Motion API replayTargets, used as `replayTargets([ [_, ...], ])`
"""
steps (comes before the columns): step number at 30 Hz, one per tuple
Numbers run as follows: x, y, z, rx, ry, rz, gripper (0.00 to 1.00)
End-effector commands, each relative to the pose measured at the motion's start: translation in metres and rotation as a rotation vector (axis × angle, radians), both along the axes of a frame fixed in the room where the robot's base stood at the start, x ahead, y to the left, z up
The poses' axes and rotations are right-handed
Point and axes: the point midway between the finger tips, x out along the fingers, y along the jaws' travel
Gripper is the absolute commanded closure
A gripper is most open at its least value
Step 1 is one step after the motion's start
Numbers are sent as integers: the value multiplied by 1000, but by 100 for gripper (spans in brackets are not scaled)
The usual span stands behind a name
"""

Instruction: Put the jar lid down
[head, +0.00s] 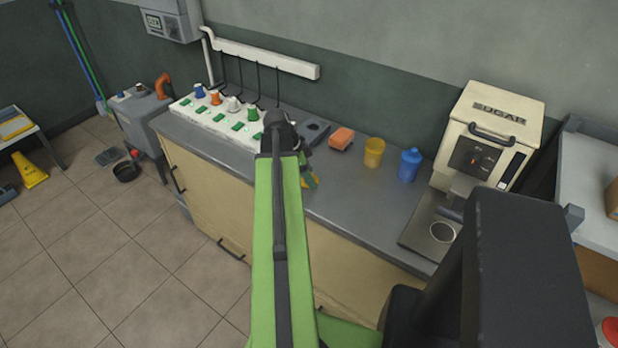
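My green arm reaches forward over the grey counter (350,205), and my gripper (304,160) is at its far end, above or near the counter's front part. The arm's dark end joint hides most of the gripper, so I cannot see whether its fingers are open or shut. A small green and yellow piece (310,180) shows just below the gripper; I cannot tell what it is or whether it is held. I cannot make out a jar lid for certain. A blue jar-like container (409,164) stands on the counter right of the gripper.
An orange block (341,138) and a yellow cup (374,152) stand at the counter's back. A white panel with coloured knobs (220,118) lies left. A red-topped item (609,331) shows at the lower right edge. Open tiled floor lies left.

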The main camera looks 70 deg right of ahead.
Motion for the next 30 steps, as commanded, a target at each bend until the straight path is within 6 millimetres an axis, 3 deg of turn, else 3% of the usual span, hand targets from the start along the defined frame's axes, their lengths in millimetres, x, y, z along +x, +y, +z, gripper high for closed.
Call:
replayTargets([
  [2, 0, 0, -4, 0, 0, 0, 78],
  [3, 0, 0, -4, 0, 0, 0, 38],
  [8, 0, 0, -3, 0, 0, 0, 18],
  [20, -1, 0, 3, 0, 0, -1, 18],
  [26, 8, 5, 32, 0, 0, 0, 18],
  [30, 17, 10, 63, 0, 0, 0, 18],
])
